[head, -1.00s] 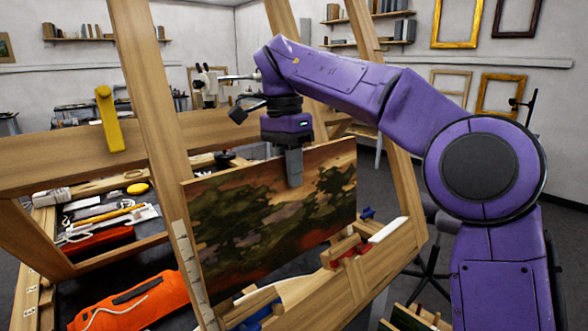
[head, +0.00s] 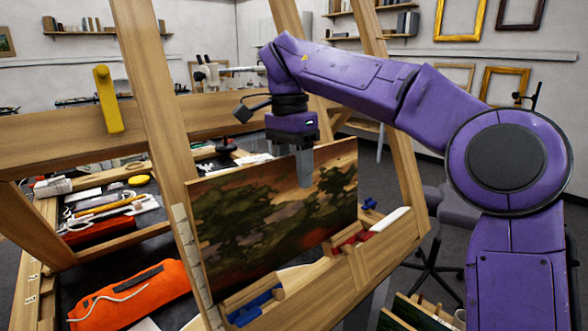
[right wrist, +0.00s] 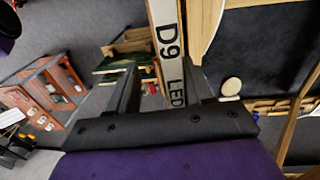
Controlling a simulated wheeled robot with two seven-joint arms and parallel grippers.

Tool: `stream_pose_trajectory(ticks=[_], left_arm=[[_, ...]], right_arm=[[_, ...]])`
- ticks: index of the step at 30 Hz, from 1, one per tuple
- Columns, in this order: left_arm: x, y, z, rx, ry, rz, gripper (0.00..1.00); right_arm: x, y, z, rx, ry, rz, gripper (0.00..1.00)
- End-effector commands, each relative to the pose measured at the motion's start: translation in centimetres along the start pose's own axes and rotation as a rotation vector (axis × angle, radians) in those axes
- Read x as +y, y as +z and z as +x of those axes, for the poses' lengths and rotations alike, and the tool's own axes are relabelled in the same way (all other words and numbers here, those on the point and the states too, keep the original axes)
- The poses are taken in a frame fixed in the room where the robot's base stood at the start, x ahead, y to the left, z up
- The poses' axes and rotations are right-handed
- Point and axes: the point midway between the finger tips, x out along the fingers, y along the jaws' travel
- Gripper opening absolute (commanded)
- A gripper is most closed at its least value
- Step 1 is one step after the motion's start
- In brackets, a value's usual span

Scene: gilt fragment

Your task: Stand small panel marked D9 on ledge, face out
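The small panel (head: 265,230), painted in dark greens and browns, stands upright, slightly leaned, at the easel, its painted face towards me. Its bottom edge is at the easel's ledge (head: 345,275); small pieces there partly hide the contact. My right gripper (head: 305,184) is at the panel's top edge, one finger in front of the face. In the right wrist view its fingers (right wrist: 160,68) straddle the edge, with a gap on the left side, so it looks open. My left gripper is out of view.
Easel posts (head: 155,110) flank the panel. Red (head: 346,244) and blue (head: 253,307) pieces sit by the ledge. An orange bag (head: 135,295) and a tool tray lie left. Another painted panel (head: 405,315) is low at the right.

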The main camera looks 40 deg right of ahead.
Motion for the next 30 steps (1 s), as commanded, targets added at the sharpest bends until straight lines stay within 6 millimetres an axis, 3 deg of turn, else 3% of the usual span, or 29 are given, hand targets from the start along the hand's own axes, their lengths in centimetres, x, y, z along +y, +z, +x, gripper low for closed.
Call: stream_pose_trajectory(ticks=[5, 13, 18, 30], left_arm=[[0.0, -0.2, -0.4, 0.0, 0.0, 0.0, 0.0], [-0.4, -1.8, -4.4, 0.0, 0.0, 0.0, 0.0], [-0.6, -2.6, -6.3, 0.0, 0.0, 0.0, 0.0], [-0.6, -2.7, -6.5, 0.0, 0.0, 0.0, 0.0]], right_arm=[[0.0, 0.0, -0.5, 0.001, 0.002, 0.001, 0.5], [0.0, 0.0, -7.1, 0.002, 0.0, 0.002, 0.5], [0.0, 0.0, -10.1, 0.0, 0.001, 0.001, 0.5], [-0.1, 0.0, -10.5, 0.0, 0.001, 0.0, 0.5]])
